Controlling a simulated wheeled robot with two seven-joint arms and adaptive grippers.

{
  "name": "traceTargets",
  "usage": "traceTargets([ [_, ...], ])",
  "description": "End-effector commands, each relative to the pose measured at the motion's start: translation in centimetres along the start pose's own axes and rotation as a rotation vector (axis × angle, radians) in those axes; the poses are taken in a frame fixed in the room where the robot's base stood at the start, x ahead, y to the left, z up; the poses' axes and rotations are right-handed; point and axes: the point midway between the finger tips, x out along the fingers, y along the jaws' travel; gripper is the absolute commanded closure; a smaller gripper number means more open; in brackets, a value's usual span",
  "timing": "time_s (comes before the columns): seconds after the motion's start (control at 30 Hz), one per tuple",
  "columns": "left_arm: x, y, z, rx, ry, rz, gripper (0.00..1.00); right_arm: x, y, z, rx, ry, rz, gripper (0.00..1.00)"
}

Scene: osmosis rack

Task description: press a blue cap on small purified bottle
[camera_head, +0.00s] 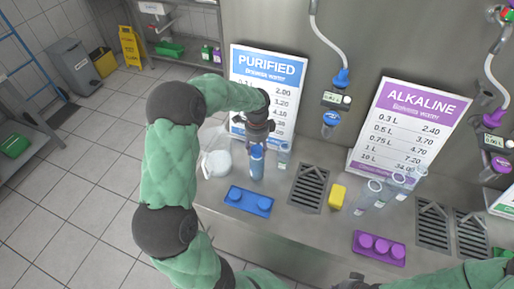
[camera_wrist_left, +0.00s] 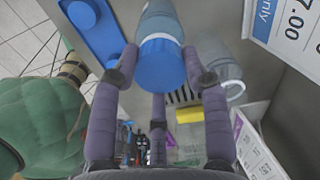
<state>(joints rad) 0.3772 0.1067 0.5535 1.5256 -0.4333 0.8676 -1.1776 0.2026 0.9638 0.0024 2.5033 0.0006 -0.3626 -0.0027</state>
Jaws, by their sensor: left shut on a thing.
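My left gripper (camera_head: 257,143) points down over the counter, its fingers closed around a blue cap (camera_wrist_left: 160,65). The cap sits at the mouth of a small clear purified bottle (camera_wrist_left: 162,20), which stands upright below the gripper in the head view (camera_head: 257,168). Whether the cap is fully seated cannot be told. Another small clear bottle (camera_head: 284,155) stands just to the right. A blue cap tray (camera_head: 249,208) with blue caps lies in front; it also shows in the left wrist view (camera_wrist_left: 107,42). My right gripper (camera_head: 355,282) shows only partly at the bottom edge, its fingers unclear.
The PURIFIED sign (camera_head: 268,75) stands behind the bottles. A drain grate (camera_head: 309,187) and yellow block (camera_head: 338,196) lie to the right. Farther right are clear bottles (camera_head: 372,192), a purple cap tray (camera_head: 379,257) and the ALKALINE sign (camera_head: 408,125).

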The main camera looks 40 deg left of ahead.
Motion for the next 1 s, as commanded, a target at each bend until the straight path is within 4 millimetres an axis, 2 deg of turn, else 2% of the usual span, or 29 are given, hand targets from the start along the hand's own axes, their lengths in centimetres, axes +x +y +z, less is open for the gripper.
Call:
traceTargets([
  [1.0,1.1,0.1,0.0,0.001,0.0,0.003,0.85,0.5,0.2,0.0,0.0,0.0,0.0,1.0],
])
